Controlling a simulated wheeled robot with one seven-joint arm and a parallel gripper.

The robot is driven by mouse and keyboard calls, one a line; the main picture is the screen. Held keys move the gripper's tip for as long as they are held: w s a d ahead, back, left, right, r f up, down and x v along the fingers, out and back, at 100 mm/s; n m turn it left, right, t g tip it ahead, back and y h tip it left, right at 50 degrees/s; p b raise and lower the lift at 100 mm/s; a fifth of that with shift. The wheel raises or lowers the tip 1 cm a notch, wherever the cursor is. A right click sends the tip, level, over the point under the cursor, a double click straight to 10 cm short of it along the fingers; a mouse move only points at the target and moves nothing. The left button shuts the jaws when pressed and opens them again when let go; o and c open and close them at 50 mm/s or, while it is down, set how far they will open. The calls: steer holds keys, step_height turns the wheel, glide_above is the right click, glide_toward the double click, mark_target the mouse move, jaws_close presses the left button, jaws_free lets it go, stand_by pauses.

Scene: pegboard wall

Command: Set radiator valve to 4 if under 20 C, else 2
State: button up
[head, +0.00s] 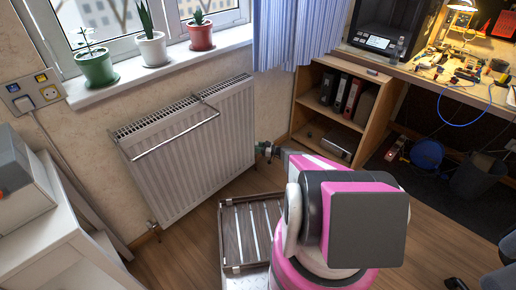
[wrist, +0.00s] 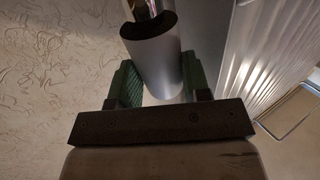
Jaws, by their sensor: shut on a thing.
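The white radiator (head: 190,150) hangs on the wall under the window. A metal fitting (wrist: 148,8) shows beyond the knob. Any scale marks or numbers on the knob cannot be read. No readable temperature shows in either view.
A metal rail (head: 178,137) crosses the radiator's front. A wooden shelf (head: 318,125) with binders stands right of the gripper. Potted plants stand on the sill (head: 170,64). A white cabinet (head: 65,225) is at the left. Wooden floor (head: 190,252) is open before the radiator.

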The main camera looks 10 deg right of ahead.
steer(key=shift+s+a+m+t+h, duration=0.1)
steer(key=shift+s+m+t+h, duration=0.05)
steer(key=shift+m+t+h, duration=1.15)
steer(key=shift+s+a+m+t+h, duration=0.15)
steer(key=shift+m+t+h, duration=0.8)
steer(key=shift+t, duration=0.65)
steer(key=o, duration=0.9)
steer(key=shift+d, duration=0.15)
